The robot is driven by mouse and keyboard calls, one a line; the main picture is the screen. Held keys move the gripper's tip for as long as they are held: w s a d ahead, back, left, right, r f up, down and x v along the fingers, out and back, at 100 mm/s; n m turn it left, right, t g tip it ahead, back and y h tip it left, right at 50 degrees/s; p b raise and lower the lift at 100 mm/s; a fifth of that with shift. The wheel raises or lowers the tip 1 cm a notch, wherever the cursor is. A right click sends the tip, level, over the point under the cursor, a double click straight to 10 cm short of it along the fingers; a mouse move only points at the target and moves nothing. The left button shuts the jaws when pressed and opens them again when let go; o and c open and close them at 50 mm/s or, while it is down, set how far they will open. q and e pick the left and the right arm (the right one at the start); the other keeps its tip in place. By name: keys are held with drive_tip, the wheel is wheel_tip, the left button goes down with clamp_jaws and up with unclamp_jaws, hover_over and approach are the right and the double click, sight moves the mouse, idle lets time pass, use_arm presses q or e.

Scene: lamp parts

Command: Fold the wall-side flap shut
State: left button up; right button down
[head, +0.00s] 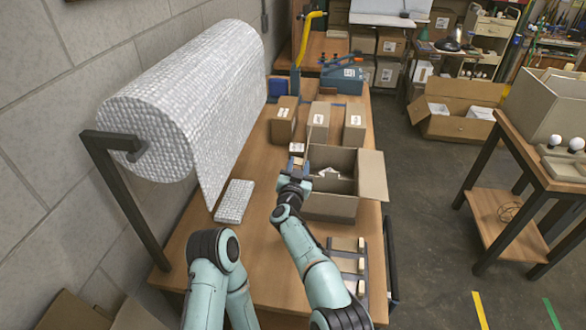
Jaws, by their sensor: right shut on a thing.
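An open cardboard box (331,206) stands on the wooden table, with dark space and some pale contents visible inside. Its right flap (372,175) is spread outward, away from the wall. My right gripper (299,167) is at the box's left, wall-side edge, shut on what appears to be the wall-side flap. The gripper and wrist hide most of that flap, so its exact angle cannot be told. My left arm is bent at the lower left of the view, and its gripper is not visible.
A large bubble-wrap roll (205,90) on a dark stand is along the wall. A wrapped pad (234,201) lies left of my right wrist. Closed cartons (284,120) stand behind the box. A tray with several parts (347,268) is in front.

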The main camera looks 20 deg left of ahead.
use_arm(q)
drive_tip(key=shift+s+f, duration=0.4)
drive_tip(key=shift+f, duration=0.05)
use_arm(e)
drive_tip(key=shift+w+d+r+m, duration=0.1)
drive_tip(key=shift+w+d+m, duration=0.1)
drive_tip(key=shift+d+m, duration=0.6)
drive_tip(key=shift+a, duration=0.1)
drive_tip(key=c, duration=0.8)
unclamp_jaws()
drive_tip(key=shift+o, duration=0.2)
use_arm(q)
drive_tip(key=s+f+b, duration=0.5)
drive_tip(key=f+b, duration=0.3)
drive_tip(key=f, duration=0.1)
drive_tip(key=shift+g, duration=0.3)
use_arm(e)
drive_tip(key=v, duration=1.3)
drive_tip(key=shift+s, duration=0.2)
